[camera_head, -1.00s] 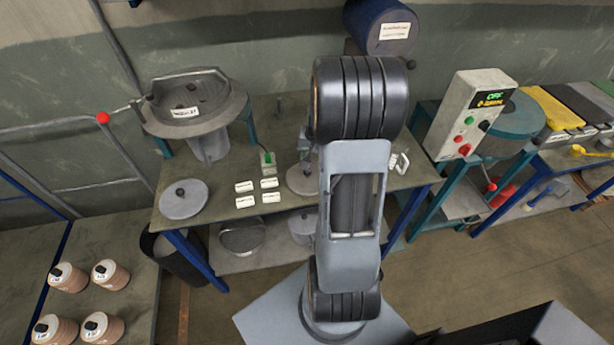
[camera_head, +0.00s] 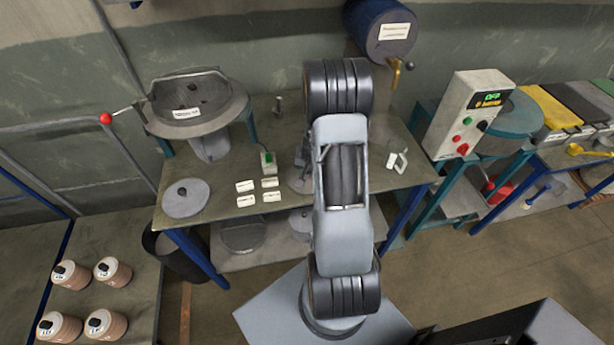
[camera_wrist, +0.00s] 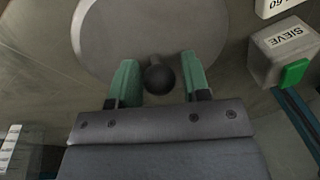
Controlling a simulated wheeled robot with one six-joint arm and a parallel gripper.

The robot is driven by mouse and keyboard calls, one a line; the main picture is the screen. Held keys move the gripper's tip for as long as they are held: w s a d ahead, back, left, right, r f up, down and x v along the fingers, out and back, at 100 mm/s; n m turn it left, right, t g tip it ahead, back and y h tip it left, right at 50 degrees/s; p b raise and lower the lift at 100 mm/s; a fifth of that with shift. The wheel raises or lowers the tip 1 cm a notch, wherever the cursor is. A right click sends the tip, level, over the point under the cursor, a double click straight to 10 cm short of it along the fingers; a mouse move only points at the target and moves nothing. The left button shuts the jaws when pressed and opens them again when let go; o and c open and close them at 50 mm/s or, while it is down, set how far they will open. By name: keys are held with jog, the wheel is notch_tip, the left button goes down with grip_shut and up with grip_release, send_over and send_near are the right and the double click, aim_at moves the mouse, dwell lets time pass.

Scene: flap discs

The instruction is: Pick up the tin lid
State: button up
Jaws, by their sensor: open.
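A flat grey round lid with a dark knob (camera_head: 187,198) lies at the left front of the workbench in the head view. A second grey disc (camera_head: 297,181) is partly hidden behind my arm. In the wrist view a grey disc (camera_wrist: 150,35) lies under my gripper (camera_wrist: 158,78), beside the SIEVE box; it appears to be the second one. My gripper's green fingers are open, and a dark round knob (camera_wrist: 160,78) shows between them. I cannot tell whether they touch it. In the head view my arm mostly hides the gripper.
The SIEVE box (camera_wrist: 283,48) has a green button; it also stands mid-bench in the head view (camera_head: 268,163). Several white labels (camera_head: 245,187) lie near it. A large round machine (camera_head: 198,100) stands at the left, a control box (camera_head: 470,114) at the right.

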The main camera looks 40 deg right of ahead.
jog(key=shift+c, duration=0.4)
jog(key=c, duration=0.6)
jog(key=shift+r, duration=0.1)
